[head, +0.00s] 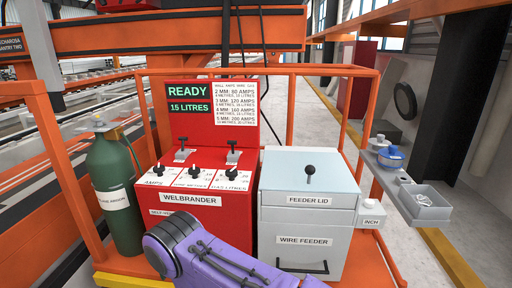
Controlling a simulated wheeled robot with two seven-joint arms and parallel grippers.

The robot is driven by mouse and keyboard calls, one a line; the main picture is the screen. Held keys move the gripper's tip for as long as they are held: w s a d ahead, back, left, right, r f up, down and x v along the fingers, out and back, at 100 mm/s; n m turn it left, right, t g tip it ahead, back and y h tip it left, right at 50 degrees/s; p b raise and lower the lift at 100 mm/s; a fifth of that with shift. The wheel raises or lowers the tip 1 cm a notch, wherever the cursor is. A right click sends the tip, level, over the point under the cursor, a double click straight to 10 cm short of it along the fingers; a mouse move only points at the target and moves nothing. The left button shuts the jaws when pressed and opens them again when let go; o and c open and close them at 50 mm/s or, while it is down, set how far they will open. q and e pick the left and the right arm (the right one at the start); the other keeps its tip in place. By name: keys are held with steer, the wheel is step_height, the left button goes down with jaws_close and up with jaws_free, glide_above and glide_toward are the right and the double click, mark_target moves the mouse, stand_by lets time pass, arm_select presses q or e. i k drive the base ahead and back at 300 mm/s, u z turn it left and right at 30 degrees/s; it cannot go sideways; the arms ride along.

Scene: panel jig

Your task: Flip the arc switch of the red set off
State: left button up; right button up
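The red set (190,210) is a red cabinet labelled WELBRANDER in the middle of the head view. Its green display (188,98) reads READY and 15 LITRES. Two lever switches with black knobs stand on its sloped top, a left lever (183,147) and a right lever (233,151). Both levers stick up; I cannot read which is the arc switch. Below them are several black dials on white scales, including the AMPS dial (158,169). My purple arm link crosses the cabinet's lower front. Neither gripper shows.
A grey wire feeder (307,215) with a black-knobbed lid stands right of the red set. A green gas cylinder (115,190) stands at left. Orange frame rails (50,150) surround them. A side shelf (400,180) at right holds a blue item and a grey bin.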

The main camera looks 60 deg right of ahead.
mark_target(232, 142)
steer(key=u, duration=0.05)
steer(key=k, duration=0.05)
steer(key=z, duration=1.2)
